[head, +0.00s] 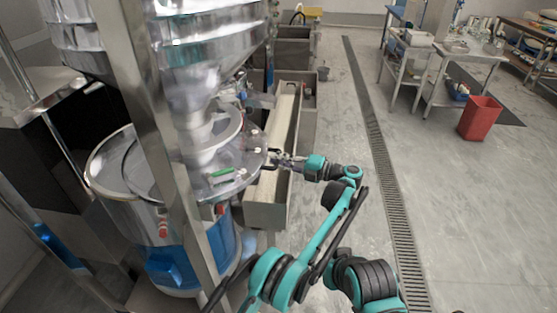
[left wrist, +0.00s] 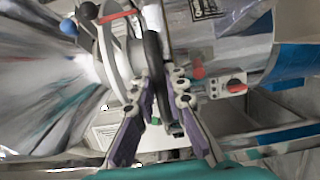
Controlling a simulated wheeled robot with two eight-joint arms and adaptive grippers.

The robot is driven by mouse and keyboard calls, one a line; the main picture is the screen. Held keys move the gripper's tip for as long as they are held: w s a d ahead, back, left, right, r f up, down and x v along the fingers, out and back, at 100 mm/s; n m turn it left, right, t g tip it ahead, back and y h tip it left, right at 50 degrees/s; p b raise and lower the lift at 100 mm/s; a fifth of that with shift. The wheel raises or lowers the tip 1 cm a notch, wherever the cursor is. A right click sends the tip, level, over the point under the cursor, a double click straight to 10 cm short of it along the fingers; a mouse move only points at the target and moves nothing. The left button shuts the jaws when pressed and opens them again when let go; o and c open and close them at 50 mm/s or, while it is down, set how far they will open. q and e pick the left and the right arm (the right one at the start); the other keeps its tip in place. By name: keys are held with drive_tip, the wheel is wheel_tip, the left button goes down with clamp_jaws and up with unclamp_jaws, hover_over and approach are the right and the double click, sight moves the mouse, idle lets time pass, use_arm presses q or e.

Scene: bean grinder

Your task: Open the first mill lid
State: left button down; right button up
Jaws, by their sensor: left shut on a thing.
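The first mill is a large steel drum (head: 125,210) with a blue lower part at the left of the head view. Its clear and metal round lid (head: 238,158) lies under the funnel. My left gripper (head: 280,158) is at the right edge of the lid, its arm coming up from the bottom. In the left wrist view the fingers (left wrist: 158,88) are on both sides of a dark curved bar (left wrist: 152,55), shut on it. This looks like the lid's handle. The exact contact is partly hidden. My right gripper is not in view.
A steel post (head: 150,110) stands in front of the mill. A steel hopper (head: 200,70) hangs over it. A long grey trough (head: 270,208) lies behind the gripper. A red bin (head: 480,117) and steel tables are at the right.

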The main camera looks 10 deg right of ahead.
use_arm(q)
drive_tip(key=shift+f, duration=0.1)
drive_tip(key=c, duration=1.5)
unclamp_jaws()
drive_tip(key=shift+c, duration=0.2)
